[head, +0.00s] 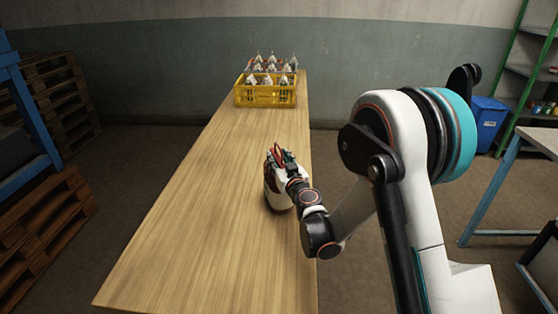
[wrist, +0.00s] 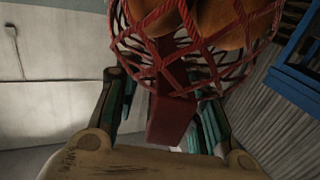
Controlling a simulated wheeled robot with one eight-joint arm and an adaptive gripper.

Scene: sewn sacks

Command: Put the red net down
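The red net (wrist: 195,40) is a mesh bag with rounded orange-brown contents, at the top of the wrist view beyond my fingers. A flat dark red strip (wrist: 168,118) runs from it down between the two fingers. My gripper (wrist: 165,100) has one finger on each side of this strip and appears shut on the net, though the contact itself is hidden. In the head view my gripper (head: 280,158) is over the right side of the wooden table, with a little red showing at the fingers. Most of the net is hidden there, and its height over the table is unclear.
The long wooden table (head: 190,220) is bare in front and to the left of my gripper. A yellow crate (head: 265,98) with several white and red items stands at its far end. A blue rack (head: 30,130) and wooden pallets (head: 45,225) stand left of the table.

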